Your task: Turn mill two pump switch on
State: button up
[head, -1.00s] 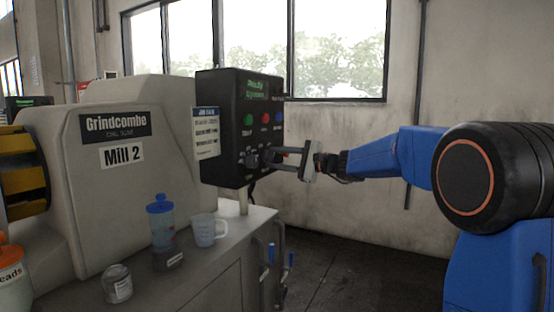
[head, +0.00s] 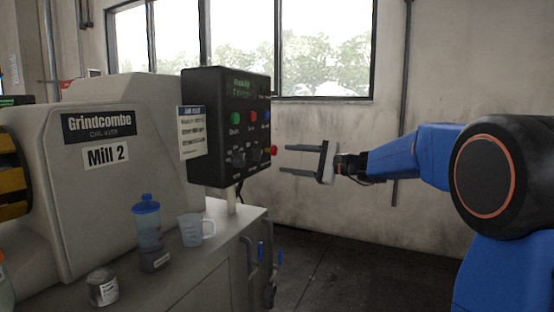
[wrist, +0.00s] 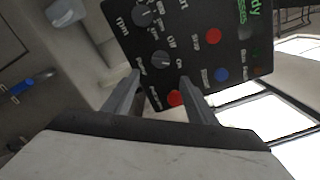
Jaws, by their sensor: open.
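The Mill 2 control box (head: 215,100) is dark, with a green display on top. The pump switch (head: 253,156) is a dark rotary knob on its face. In the wrist view the pump knob (wrist: 160,60) sits beside the "Off" and "On" labels; I cannot make out clearly which its pointer faces. My gripper (head: 282,160) is open and empty, to the right of the box, its fingers pointing at the panel and apart from the knob. In the wrist view the gripper fingers (wrist: 160,90) point toward the panel, below the pump knob.
A red mushroom button (head: 272,150) sticks out near my fingertips; an rpm knob (head: 238,158) is left of the pump switch. Green, red and blue buttons sit above. A bottle (head: 147,225), cup (head: 194,230) and tin (head: 102,288) stand on the bench below.

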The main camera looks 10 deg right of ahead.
jog(key=v, duration=0.7)
jog(key=shift+d, duration=0.2)
jog(key=shift+s, duration=0.15)
jog(key=shift+s+a+f, duration=0.1)
jog(key=s+a+f+n+g+h, duration=0.35)
jog(key=s+f, duration=0.35)
jog(key=s, duration=0.4)
jog(key=s+a+f+n+g+h, duration=0.25)
jog(key=s+a+f, duration=0.25)
jog(key=s+f, duration=0.45)
jog(key=s+d+f+n+h, duration=0.3)
jog(key=s+d+f+h, duration=0.1)
jog(key=s, duration=0.6)
jog(key=s+d+f+n+h, duration=0.4)
jog(key=s+d+f, duration=0.2)
jog(key=s, duration=0.5)
notch_tip(320, 180, down, 3)
jog(key=shift+d+r+h, duration=0.1)
jog(key=shift+d+h, duration=0.05)
jog(key=shift+h, duration=0.15)
